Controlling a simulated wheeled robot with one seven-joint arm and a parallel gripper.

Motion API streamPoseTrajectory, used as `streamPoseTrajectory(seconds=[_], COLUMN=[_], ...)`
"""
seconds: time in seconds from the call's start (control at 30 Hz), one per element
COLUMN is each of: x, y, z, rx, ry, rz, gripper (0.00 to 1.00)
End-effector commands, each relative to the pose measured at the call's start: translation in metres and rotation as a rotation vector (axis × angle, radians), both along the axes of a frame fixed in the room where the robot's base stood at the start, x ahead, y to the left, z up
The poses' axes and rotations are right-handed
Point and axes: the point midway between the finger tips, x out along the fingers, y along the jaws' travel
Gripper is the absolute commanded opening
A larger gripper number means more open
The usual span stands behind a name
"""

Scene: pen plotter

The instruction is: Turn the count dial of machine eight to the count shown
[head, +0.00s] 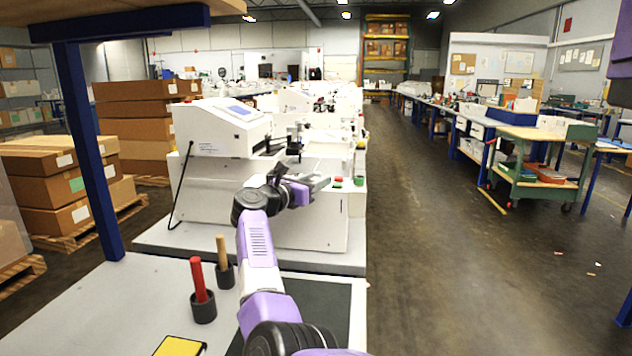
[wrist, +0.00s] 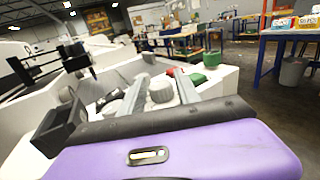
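A white machine (head: 222,130) with a small tilted screen (head: 240,110) stands ahead of my arm in the head view. The screen's writing is too small to read, and no machine number is legible. My gripper (head: 320,183) is over the machine's front right part. In the wrist view my gripper (wrist: 162,82) has its two grey fingers apart. A pale round knob (wrist: 160,91) shows between them; I cannot tell whether they touch it or whether it is the count dial. Another pale round part (wrist: 112,106) lies left of the fingers. No dial marks are readable.
A red button (head: 338,179) and a green button (head: 359,181) sit close right of my gripper. A red-handled tool (head: 199,282) and a wooden-handled tool (head: 222,252) stand in black cups on the near table. Further white machines line up behind. The aisle at right is clear.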

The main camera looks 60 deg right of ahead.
Motion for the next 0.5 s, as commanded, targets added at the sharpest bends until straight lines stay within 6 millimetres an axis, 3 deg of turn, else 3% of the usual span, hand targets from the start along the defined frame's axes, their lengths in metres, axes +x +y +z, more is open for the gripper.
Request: streamPoseTrajectory(seconds=[0.27, 0.5], x=[0.0, 0.004], y=[0.001, 0.03], z=[0.0, 0.0], rx=[-0.001, -0.001], ry=[0.0, -0.001], rz=[0.001, 0.004], gripper=[0.38, 0.38])
